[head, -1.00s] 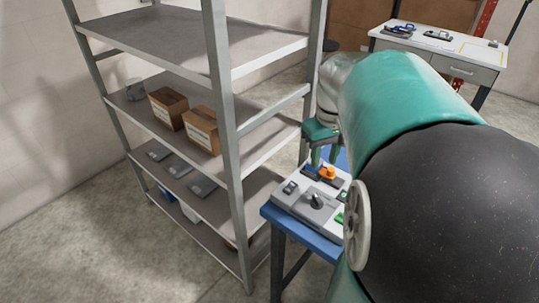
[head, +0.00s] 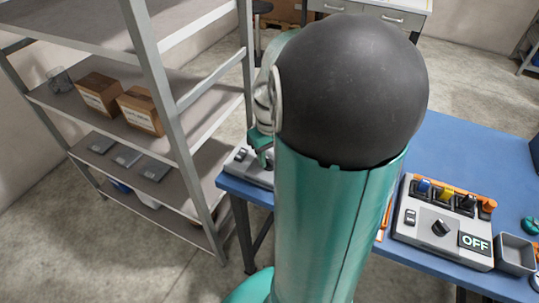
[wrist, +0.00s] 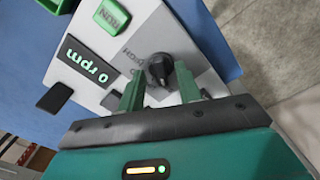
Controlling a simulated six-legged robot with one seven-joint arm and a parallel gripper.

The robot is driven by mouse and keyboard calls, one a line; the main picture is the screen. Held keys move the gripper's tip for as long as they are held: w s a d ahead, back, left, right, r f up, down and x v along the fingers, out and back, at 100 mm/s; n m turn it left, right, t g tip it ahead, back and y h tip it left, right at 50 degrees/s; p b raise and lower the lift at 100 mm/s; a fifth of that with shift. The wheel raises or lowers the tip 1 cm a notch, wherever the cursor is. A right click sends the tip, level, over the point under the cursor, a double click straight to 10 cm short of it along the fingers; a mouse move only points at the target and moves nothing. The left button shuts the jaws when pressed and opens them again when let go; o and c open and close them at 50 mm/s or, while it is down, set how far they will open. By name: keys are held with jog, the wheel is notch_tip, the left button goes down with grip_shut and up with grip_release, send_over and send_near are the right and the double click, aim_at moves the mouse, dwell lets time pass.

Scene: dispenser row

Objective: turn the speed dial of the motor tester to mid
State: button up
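The tester stands on a blue bench (head: 440,140). Further right is another grey box (head: 440,225) with coloured knobs and an "OFF" display, beside a grey bin (head: 514,254). A metal shelf rack (head: 165,100) with cartons stands close on the left.

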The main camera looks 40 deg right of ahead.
jog(key=shift+f, duration=0.2)
grip_shut()
